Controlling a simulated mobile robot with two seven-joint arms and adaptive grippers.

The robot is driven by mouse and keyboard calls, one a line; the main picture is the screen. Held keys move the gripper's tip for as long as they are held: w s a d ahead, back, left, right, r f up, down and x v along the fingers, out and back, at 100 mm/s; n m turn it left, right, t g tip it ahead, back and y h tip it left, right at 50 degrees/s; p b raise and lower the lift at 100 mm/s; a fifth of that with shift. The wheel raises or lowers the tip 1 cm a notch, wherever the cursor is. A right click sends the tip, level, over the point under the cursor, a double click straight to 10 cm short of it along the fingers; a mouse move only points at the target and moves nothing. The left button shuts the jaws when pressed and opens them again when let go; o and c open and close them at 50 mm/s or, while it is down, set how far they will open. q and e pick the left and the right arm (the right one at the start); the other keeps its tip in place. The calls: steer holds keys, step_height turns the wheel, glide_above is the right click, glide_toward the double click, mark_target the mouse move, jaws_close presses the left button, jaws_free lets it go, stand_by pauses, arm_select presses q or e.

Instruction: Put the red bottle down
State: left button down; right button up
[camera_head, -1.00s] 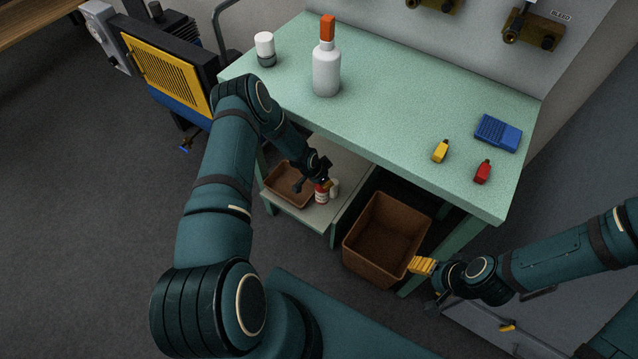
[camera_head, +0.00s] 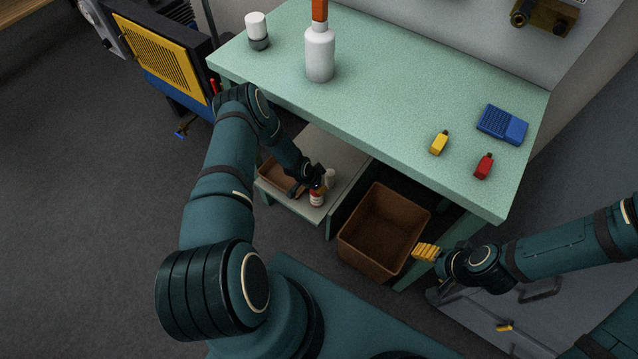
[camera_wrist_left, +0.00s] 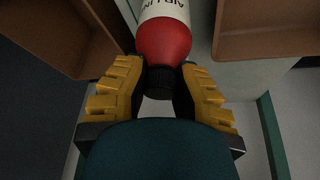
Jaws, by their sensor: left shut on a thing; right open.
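The red bottle (camera_head: 316,199), with a white label and black cap, is at my left gripper (camera_head: 317,180) over the low shelf under the table. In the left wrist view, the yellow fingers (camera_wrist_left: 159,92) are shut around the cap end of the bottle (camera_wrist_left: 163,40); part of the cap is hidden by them. I cannot tell whether the bottle's base touches the shelf (camera_head: 335,150). My right gripper (camera_head: 426,252) is open and empty, beside the large brown bin.
A brown tray (camera_head: 272,174) is on the shelf's left. The large brown bin (camera_head: 352,252) stands right of the shelf. The green table (camera_head: 400,110) overhangs, carrying a white spray bottle (camera_head: 320,55) and small items.

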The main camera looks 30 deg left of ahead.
arm_select(q)
steer(key=c, duration=0.9)
jaws_free()
steer(key=shift+f, duration=0.1)
steer(key=shift+c, duration=0.2)
steer(key=p+v, duration=0.3)
steer(key=v, duration=0.9)
steer(key=s+d+r+n+g+h, duration=0.1)
steer(key=s+d+r+n, duration=0.1)
steer(key=d+r, duration=0.45)
steer(key=s+d+r+n, duration=0.2)
steer(key=d+r, duration=0.2)
steer(key=d, duration=0.5)
steer(key=s+d+r+n+g, duration=0.1)
steer(key=s+d+r+n, duration=0.2)
steer(key=s+d+r, duration=0.4)
steer(key=s, duration=0.2)
steer(key=shift+s+d+r+h, duration=0.3)
steer(key=shift+s+d+r, duration=0.05)
steer(key=shift+d, duration=0.05)
